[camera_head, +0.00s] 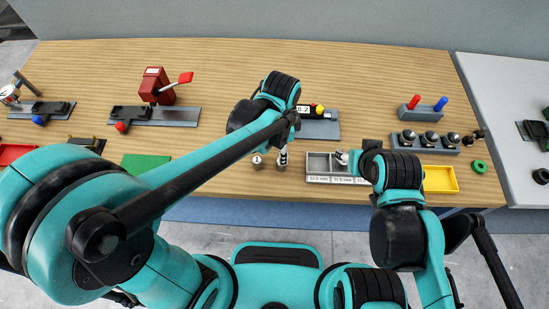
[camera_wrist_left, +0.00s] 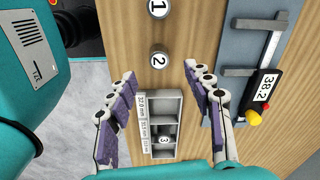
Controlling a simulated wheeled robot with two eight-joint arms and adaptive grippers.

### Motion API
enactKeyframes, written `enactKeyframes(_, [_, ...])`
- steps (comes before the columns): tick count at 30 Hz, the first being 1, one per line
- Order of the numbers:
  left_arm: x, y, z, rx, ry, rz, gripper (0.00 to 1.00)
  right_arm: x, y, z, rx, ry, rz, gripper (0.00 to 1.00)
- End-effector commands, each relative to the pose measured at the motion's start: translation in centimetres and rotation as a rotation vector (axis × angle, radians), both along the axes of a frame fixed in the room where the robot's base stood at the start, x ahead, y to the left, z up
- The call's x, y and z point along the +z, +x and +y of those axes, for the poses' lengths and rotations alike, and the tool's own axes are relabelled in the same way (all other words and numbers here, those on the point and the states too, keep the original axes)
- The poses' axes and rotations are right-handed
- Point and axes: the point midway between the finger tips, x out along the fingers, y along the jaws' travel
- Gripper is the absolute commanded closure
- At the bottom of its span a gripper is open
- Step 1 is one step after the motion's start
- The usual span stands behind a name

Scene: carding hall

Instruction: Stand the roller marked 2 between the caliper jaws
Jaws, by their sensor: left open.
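The roller marked 2 (camera_wrist_left: 158,59) stands on the table in the left wrist view, number up. My left gripper (camera_wrist_left: 161,73) is open above it, its fingertips on either side in the picture; contact is not visible. In the head view its fingers largely hide this roller. The caliper (camera_wrist_left: 236,88) lies to the right in the wrist view, its jaws apart and its display reading 38.2. In the head view the caliper (camera_head: 322,129) is partly behind my left wrist. My right gripper (camera_head: 365,150) is near the tray; its fingers are unclear.
Roller 1 (camera_wrist_left: 157,8) stands beside roller 2. A labelled grey tray (camera_wrist_left: 178,107) holds roller 3 (camera_wrist_left: 163,140). A yellow tray (camera_head: 440,179), a green ring (camera_head: 479,166) and a rack of dark-topped parts (camera_head: 425,150) are to the right. A green mat (camera_head: 145,163) lies left.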

Motion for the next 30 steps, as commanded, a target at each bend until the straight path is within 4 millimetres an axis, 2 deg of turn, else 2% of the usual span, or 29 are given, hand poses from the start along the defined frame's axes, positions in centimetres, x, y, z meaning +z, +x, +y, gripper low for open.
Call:
enactKeyframes(5, [-1.4, 0.0, -1.1, -0.082, 0.016, 0.030, 0.48, -0.2, 0.0, 0.0, 0.000, 0.000, 0.000, 0.53])
enactKeyframes(14, [-4.4, 0.0, -1.0, -0.081, 0.016, 0.030, 0.48, -1.5, 0.0, 0.0, 0.000, 0.000, 0.000, 0.53])
enactKeyframes(22, [-8.4, 0.1, -0.7, -0.080, 0.015, 0.030, 0.48, -3.5, 0.0, 0.0, 0.000, 0.000, 0.000, 0.53])
enactKeyframes(29, [-8.6, 0.1, -0.7, -0.079, 0.015, 0.030, 0.48, -3.4, 0.0, 0.0, 0.000, 0.000, 0.000, 0.53])
enactKeyframes(30, [-8.6, 0.1, -0.7, -0.079, 0.015, 0.030, 0.51, -3.4, 0.0, 0.0, 0.000, 0.000, 0.000, 0.53])
